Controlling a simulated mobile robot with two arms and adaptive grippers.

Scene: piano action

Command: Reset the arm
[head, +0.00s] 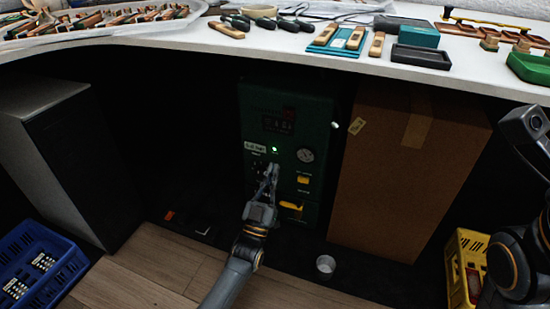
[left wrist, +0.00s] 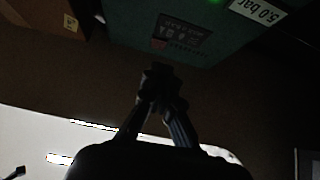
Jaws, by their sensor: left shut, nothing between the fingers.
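My left gripper (head: 268,172) reaches up from the bottom of the head view, in front of a dark green machine (head: 315,115) under the worktop. It is shut and empty. In the left wrist view its fingers (left wrist: 156,78) meet below the machine's face (left wrist: 205,40), apart from it in the picture; contact cannot be told in the head view. The machine has a lit green light, a round gauge (head: 305,155), a small label and yellow parts. A label reading 5.0 bar (left wrist: 258,8) shows in the wrist view. My right arm shows at the right edge; its gripper does not.
A tall cardboard box (head: 400,180) stands right of the machine, and a dark cabinet (head: 70,160) stands at left. A blue crate (head: 35,265), a yellow crate (head: 455,265) and a small cup (head: 326,265) are low down. The white worktop (head: 290,45) overhangs, with tools on it.

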